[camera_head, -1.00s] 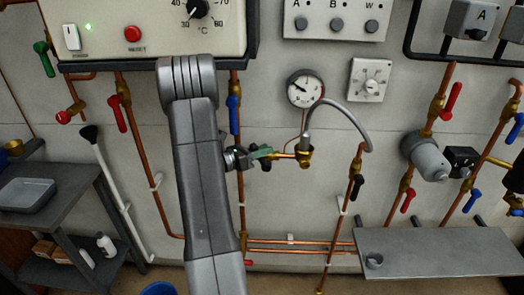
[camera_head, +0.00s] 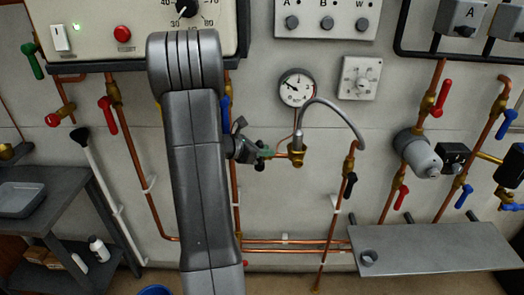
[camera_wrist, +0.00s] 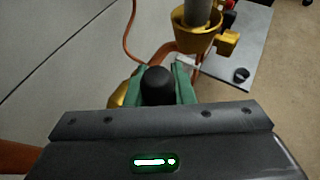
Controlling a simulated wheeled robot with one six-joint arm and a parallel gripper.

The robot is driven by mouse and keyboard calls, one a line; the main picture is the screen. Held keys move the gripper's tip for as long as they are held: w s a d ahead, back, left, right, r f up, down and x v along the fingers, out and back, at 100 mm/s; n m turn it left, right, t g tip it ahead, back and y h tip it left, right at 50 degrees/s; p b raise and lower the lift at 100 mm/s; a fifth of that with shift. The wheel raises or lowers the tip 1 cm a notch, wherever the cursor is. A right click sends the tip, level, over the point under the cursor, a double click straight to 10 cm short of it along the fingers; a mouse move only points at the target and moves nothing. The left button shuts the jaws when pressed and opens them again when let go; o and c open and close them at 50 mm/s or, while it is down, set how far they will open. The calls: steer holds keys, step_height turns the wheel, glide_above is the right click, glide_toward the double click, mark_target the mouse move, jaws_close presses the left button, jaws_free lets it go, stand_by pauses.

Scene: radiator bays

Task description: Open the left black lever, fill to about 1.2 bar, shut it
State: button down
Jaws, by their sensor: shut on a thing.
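My gripper (camera_head: 265,153) is at the left end of the brass filling fitting (camera_head: 297,152), under the pressure gauge (camera_head: 298,87). In the wrist view its green fingers (camera_wrist: 183,84) are shut on the left black lever (camera_wrist: 157,85), whose rounded black end shows between them. In the head view my gripper and arm mostly hide this lever. The gauge has a white face and dark needle; its value is too small to read. A grey hose (camera_head: 345,112) loops from the fitting to the right pipe, where another black lever (camera_head: 350,186) hangs down.
A white dial box (camera_head: 360,77) is right of the gauge. A grey shelf (camera_head: 435,248) juts out at lower right. Copper pipes (camera_head: 290,242) run low along the wall.

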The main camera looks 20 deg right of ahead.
stand_by(0.4)
steer(key=c, duration=1.3)
jaws_free()
steer(key=shift+o, duration=0.2)
